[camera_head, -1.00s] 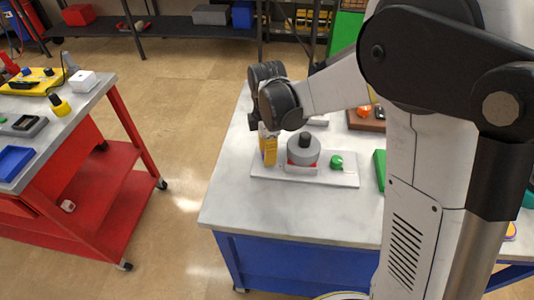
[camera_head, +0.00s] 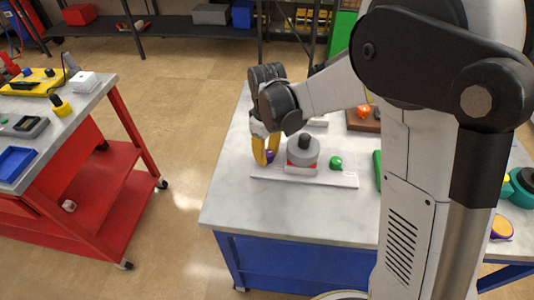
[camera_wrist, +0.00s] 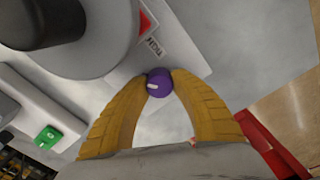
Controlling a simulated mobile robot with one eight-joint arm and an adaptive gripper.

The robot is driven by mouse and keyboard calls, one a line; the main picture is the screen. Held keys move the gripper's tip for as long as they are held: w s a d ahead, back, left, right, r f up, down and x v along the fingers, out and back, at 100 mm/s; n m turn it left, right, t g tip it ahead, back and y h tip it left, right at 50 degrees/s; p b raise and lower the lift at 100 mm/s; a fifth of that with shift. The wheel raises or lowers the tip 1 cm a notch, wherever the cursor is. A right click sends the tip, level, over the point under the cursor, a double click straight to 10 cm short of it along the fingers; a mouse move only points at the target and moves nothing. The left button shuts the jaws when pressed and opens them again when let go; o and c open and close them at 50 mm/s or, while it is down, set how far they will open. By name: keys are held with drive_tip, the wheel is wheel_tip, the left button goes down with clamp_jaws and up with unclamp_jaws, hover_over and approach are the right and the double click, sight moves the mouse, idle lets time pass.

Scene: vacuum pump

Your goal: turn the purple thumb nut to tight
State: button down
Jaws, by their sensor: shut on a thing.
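The purple thumb nut (camera_wrist: 159,82) is small and round with a white mark, and sits at the edge of the pump's pale base plate in the wrist view. In the head view it (camera_head: 270,157) shows partly behind a finger. My gripper (camera_wrist: 160,80) points down with its yellow fingers bowed around the nut and the tips against its two sides. In the head view my gripper (camera_head: 267,160) is left of the grey pump (camera_head: 302,157), which has a dark knob on top and a red band. A red and white label (camera_wrist: 150,30) lies beside the nut.
The base plate (camera_head: 325,179) also carries a green knob (camera_head: 336,163) right of the pump. The pump body stands close to my fingers. The grey table top (camera_head: 285,215) is clear in front. A red cart (camera_head: 90,175) stands apart on the left.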

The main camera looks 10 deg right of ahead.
sight(267, 152)
drive_tip(key=m, duration=0.6)
drive_tip(key=shift+m, duration=0.3)
idle(0.4)
drive_tip(key=c, duration=1.1)
unclamp_jaws()
drive_tip(key=shift+o, duration=0.2)
wheel_tip(267, 152, up, 12)
